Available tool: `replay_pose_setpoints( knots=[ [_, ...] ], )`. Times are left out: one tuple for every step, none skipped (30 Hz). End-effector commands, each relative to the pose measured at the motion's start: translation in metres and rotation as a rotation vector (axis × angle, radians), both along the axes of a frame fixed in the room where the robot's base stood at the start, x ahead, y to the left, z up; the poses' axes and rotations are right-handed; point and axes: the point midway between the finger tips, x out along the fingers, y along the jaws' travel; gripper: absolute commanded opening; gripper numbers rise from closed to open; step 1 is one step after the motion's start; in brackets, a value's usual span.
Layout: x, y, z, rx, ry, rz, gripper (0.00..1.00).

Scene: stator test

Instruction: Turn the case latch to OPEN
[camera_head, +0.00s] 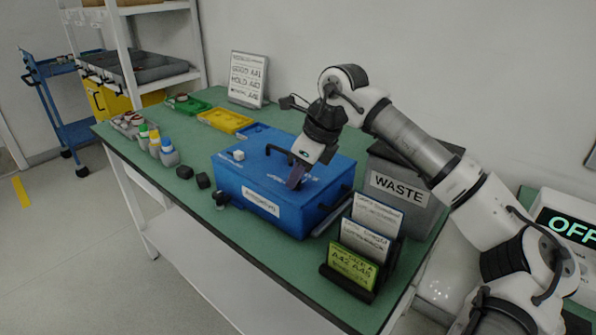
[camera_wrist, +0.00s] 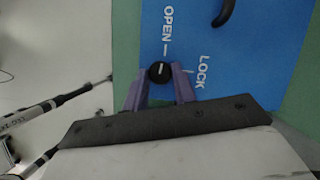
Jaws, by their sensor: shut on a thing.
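The blue case (camera_head: 236,182) stands closed on the green bench, with a dark handle on its lid. The latch is a small round black knob (camera_wrist: 160,72) on the lid, seen in the wrist view. White OPEN (camera_wrist: 168,25) and LOCK (camera_wrist: 202,72) labels with tick marks are printed beside it. The knob's short white line looks roughly upright in the picture, toward the OPEN tick. My gripper (camera_head: 296,178) points down at the lid's right part, and its purple fingers are shut on the knob. The fingers hide the knob in the head view.
A grey WASTE bin (camera_head: 405,190) stands close right of the case. A card holder with several cards (camera_head: 353,263) stands in front of it. Green (camera_head: 188,104) and yellow (camera_head: 225,121) trays lie behind left. Small bottles (camera_head: 168,152) and dark blocks (camera_head: 203,181) sit left of the case.

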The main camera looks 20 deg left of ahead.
Motion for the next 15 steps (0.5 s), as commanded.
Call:
replay_pose_setpoints(
  knots=[
    [0.0003,0.0001,0.0008,0.000,0.000,0.023,0.04],
    [0.0005,0.0000,0.0007,-0.001,0.001,0.035,0.04],
    [0.0008,-0.0001,0.0006,-0.001,0.000,0.050,0.04],
    [0.0009,-0.0001,0.0005,-0.001,0.000,0.060,0.04],
    [0.0010,-0.0001,0.0004,-0.001,-0.001,0.070,0.04],
    [0.0010,-0.0001,0.0004,-0.001,0.000,0.080,0.04],
    [0.0010,-0.0001,0.0003,-0.001,-0.001,0.087,0.04],
    [0.0010,0.0000,0.0002,-0.001,0.000,0.094,0.04],
    [0.0009,0.0000,0.0002,-0.001,0.000,0.100,0.04],
    [0.0009,0.0000,0.0001,-0.001,0.000,0.105,0.04],
    [0.0009,0.0000,0.0001,-0.001,0.000,0.108,0.04],
    [0.0010,0.0000,0.0000,-0.001,-0.001,0.111,0.04],
    [0.0010,0.0000,0.0000,-0.001,0.000,0.113,0.04],
    [0.0010,0.0000,0.0000,-0.001,-0.001,0.114,0.04],
    [0.0010,0.0001,-0.0001,-0.001,0.000,0.116,0.04]
  ],
)
